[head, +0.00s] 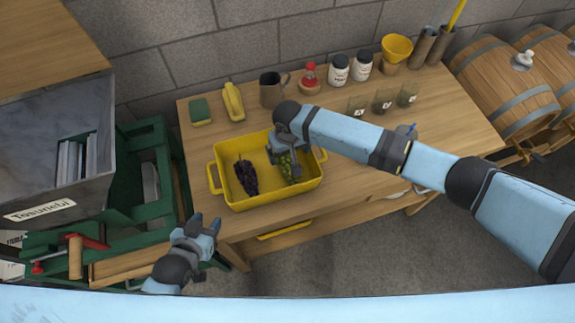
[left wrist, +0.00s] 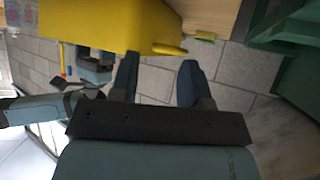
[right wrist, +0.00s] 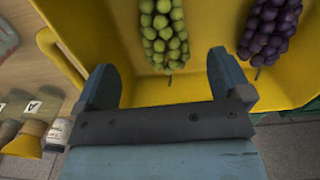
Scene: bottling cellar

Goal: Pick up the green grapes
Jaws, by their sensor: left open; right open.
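The green grapes (head: 288,168) lie in the right part of a yellow tray (head: 262,201) on the wooden table. A bunch of dark purple grapes (head: 246,177) lies to their left in the same tray. My right gripper (head: 289,158) is over the tray at the green grapes and partly hides them. In the right wrist view the green grapes (right wrist: 163,35) show just beyond and between the open fingers of the right gripper (right wrist: 165,85), with nothing held. My left gripper (head: 205,224) is open and empty, off the table's front left corner.
Behind the tray stand a green sponge (head: 200,112), a yellow brush-like item (head: 234,102), a dark jug (head: 272,90), white jars (head: 339,70) and small glasses (head: 382,101). Green crates (head: 150,200) stand left of the table, barrels (head: 505,85) right. The table's right part (head: 455,125) is mostly clear.

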